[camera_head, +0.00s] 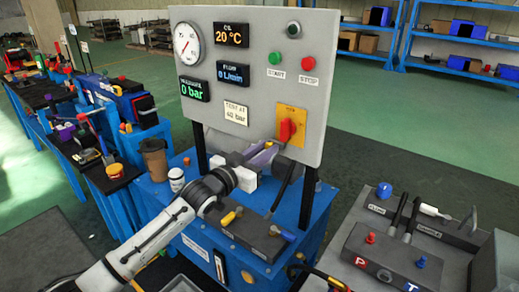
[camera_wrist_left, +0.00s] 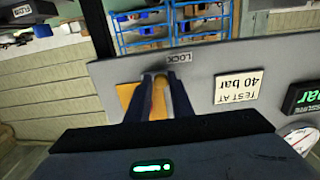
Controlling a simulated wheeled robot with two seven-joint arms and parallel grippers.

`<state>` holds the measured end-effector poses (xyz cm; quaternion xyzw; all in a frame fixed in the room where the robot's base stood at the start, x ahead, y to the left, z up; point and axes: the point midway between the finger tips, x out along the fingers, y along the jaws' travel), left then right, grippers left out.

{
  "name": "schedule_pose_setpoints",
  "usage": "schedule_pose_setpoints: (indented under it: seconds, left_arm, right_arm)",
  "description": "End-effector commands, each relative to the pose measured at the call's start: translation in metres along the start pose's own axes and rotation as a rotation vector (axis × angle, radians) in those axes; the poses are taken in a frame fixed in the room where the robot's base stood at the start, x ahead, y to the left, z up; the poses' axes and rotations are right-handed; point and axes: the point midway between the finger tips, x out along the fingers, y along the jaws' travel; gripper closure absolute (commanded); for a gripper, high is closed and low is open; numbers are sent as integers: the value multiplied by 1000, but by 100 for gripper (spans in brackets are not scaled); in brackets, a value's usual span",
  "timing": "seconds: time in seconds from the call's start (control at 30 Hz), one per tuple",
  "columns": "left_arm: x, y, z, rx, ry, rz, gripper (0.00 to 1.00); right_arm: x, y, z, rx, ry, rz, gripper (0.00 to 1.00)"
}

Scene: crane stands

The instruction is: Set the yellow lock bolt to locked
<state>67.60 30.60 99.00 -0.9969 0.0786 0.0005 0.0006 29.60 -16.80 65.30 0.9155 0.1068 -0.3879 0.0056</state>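The yellow-orange plate (camera_head: 291,122) is on the lower right of the grey upright panel (camera_head: 240,118), with a red handle (camera_head: 286,130) on it. My left gripper (camera_head: 272,148) reaches in front of the panel, just left of and below that handle. In the left wrist view, the two dark fingers (camera_wrist_left: 161,82) stand apart, with the yellow bolt (camera_wrist_left: 160,100) showing in the gap between them. I cannot tell whether they touch it. A LOCK label (camera_wrist_left: 180,57) is just beyond the fingertips. The yellow-orange plate also shows left of the fingers in the wrist view (camera_wrist_left: 125,95). My right gripper is not in view.
Green START (camera_head: 275,58) and red STOP (camera_head: 309,54) buttons are higher on the panel. A black block with a yellow lever (camera_head: 232,215) lies below my left gripper. A brown cup (camera_head: 154,158) and white jar (camera_head: 177,179) stand left of the arm. Another bench (camera_head: 400,250) is at right.

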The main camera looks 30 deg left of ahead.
Motion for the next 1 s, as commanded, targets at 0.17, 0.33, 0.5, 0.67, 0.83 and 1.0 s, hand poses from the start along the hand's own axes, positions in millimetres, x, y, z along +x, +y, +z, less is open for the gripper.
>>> schedule_pose_setpoints:
  seconds: [0.17,0.33,0.5,0.67,0.83,1.0]
  left_arm:
    - [-1,2,3,-4,-3,4,63]
    - [-1,1,2,-3,-1,3,63]
    - [-9,1,2,-3,-1,2,63]
    - [-34,1,3,-2,-3,3,63]
    - [-67,2,4,-3,-5,3,63]
    - [-91,2,4,-3,-4,3,63]
  right_arm:
    - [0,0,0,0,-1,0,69]
    - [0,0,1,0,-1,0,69]
    - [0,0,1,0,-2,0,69]
    - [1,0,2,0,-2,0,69]
    - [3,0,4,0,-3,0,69]
    - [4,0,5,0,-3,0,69]
